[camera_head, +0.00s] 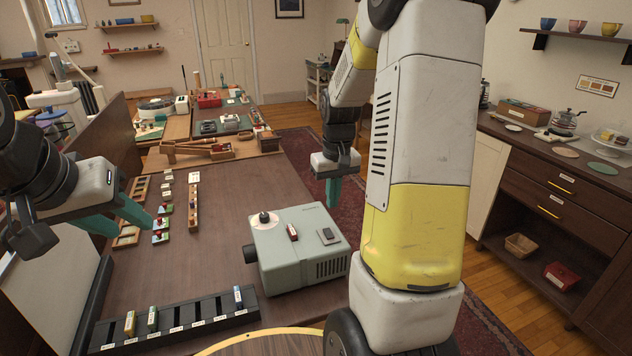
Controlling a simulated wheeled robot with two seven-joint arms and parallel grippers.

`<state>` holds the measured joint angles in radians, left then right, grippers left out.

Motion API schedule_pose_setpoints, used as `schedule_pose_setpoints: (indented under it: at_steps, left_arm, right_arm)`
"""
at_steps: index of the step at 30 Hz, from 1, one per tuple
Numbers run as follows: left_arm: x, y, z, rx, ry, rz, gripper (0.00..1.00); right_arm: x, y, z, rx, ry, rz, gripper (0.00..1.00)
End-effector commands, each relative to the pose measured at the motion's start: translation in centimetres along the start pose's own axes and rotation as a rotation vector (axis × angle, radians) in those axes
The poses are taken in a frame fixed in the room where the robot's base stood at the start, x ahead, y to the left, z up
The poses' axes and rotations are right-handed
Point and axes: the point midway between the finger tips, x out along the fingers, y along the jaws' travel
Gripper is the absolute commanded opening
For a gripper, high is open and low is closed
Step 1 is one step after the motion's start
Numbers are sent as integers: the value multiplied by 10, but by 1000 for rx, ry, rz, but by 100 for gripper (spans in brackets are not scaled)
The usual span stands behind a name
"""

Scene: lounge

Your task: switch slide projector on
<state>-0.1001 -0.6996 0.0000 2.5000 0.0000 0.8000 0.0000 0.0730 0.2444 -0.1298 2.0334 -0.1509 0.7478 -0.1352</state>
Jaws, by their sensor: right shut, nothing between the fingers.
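The slide projector (278,262) is a grey-green box on the brown table, with a dark lens at its left side. Its top carries a small red and white rocker switch (292,232), a dark button plate (328,236) and a pale round dial (263,219) with a dark knob. I cannot tell whether the switch is on or off. My right gripper (333,204) points down with its teal fingers shut and empty, above and behind the projector's back right, apart from it.
A black slotted rack (190,315) with several small upright pieces lies in front left of the projector. My right arm hides part of the room. A dark cabinet (555,170) stands at right. Bare tabletop lies left of the projector.

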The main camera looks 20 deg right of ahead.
Motion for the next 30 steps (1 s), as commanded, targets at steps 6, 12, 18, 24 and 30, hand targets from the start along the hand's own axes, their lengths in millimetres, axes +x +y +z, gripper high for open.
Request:
schedule_pose_setpoints:
  at_steps: [6, 12, 18, 24, 30]
  left_arm:
    - [0, 0, 0, 0, 0, 0, 38]
    - [0, 0, 0, 0, 0, 0, 38]
    - [0, 0, 0, 0, 0, 0, 38]
    - [0, 0, 0, 0, 0, 0, 38]
    - [0, 0, 0, 0, 0, 0, 38]
  right_arm:
    - [-30, 0, 1, 0, 2, 0, 0]
    - [-37, 0, 2, 0, 0, 0, 0]
    - [-37, 0, 2, 0, 0, 0, 0]
    - [-38, -1, 2, 0, 3, -1, 0]
    - [-75, -23, 20, 1, 78, -25, 0]
